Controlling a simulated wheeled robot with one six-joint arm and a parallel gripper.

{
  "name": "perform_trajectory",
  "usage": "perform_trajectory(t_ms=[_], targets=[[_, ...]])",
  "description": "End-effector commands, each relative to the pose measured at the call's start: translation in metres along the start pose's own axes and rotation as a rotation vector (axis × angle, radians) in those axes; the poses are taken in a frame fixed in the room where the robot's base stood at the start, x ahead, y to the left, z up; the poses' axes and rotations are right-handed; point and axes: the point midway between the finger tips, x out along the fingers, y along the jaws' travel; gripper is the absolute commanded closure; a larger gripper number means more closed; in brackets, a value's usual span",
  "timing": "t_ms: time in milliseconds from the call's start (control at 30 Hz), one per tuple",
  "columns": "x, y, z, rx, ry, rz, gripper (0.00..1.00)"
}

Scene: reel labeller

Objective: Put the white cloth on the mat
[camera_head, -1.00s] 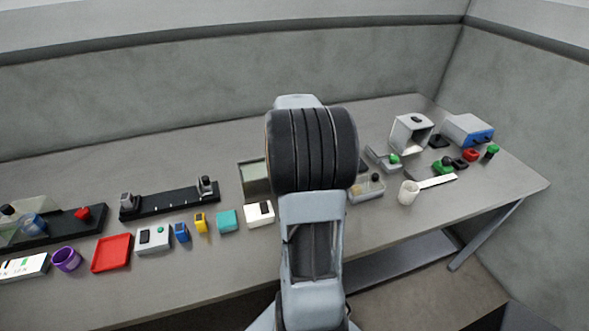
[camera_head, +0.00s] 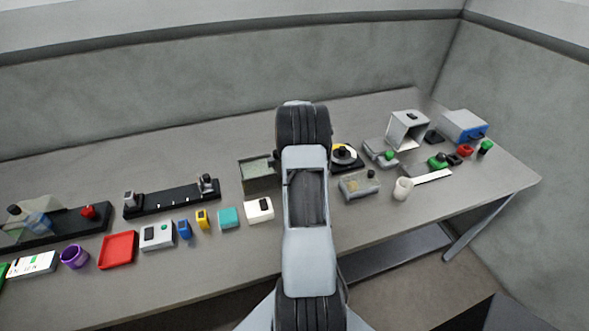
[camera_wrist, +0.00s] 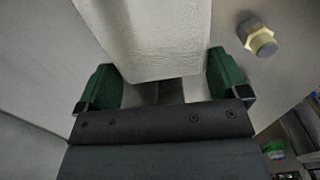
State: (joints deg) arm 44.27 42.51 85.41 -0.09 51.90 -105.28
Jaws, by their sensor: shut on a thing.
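In the wrist view my gripper (camera_wrist: 162,84) has its two green fingers on either side of a pale, textured white piece, which I take to be the white cloth (camera_wrist: 152,40). The jaws are shut on it. It extends away from the fingers to the top edge of the picture, so its far end is out of view. In the head view my arm hides the gripper and the cloth. I cannot pick out the mat with certainty in either view.
The head view shows a long grey table (camera_head: 200,255). A red tray (camera_head: 118,249), a purple cup (camera_head: 74,257) and a black rail (camera_head: 172,200) stand left; a white cup (camera_head: 402,188) and blue-fronted box (camera_head: 464,126) stand right. The wrist view shows a brass fitting (camera_wrist: 257,36).

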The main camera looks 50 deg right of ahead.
Motion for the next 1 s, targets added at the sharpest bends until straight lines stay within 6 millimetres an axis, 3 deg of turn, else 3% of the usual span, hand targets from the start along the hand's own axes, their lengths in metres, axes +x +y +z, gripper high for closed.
perform_trajectory(t_ms=[200,567,600,633,1000], targets=[[0.025,-0.001,-0.001,0.000,0.001,-0.003,0.35],[0.029,-0.001,-0.001,0.000,0.000,-0.002,0.35],[0.029,-0.001,-0.001,0.000,0.000,-0.002,0.05],[0.028,-0.001,-0.001,0.000,0.000,-0.002,0.03],[0.021,-0.001,0.000,0.000,0.000,0.000,0.00]])
